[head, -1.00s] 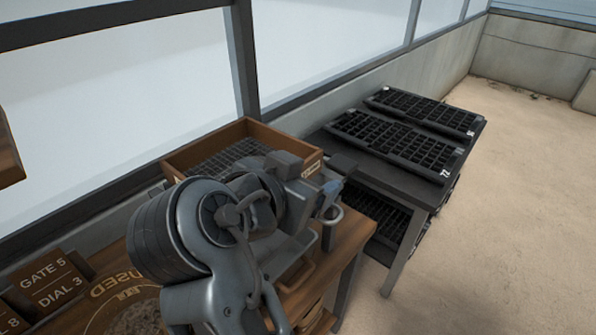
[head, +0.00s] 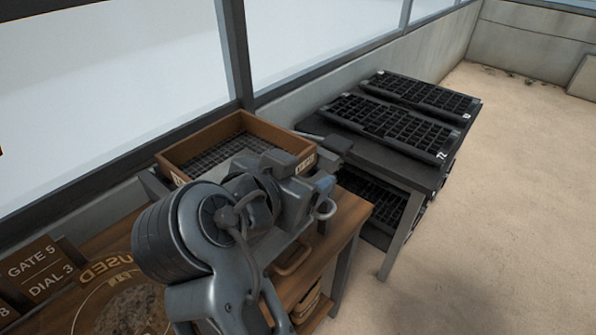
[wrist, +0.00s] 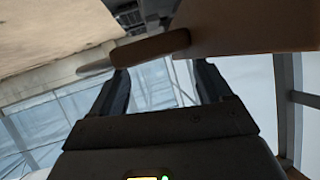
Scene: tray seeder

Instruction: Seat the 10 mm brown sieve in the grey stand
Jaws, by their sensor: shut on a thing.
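The brown sieve (head: 207,137), a square wooden frame with a dark mesh floor, is at my gripper's far side in the head view. Its label is too small to read. In the wrist view its brown wall (wrist: 250,28) fills the upper right. My gripper (wrist: 161,66) is shut on the sieve; a brown bar (wrist: 150,47) crosses at its fingertips. In the head view my wrist hides the fingers and the sieve's near side. Part of the grey stand (head: 152,186) shows below the sieve's left corner. I cannot tell whether the sieve touches it.
A dark table (head: 395,175) with black cell trays (head: 390,132) stands at the right. Open floor lies beyond it.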

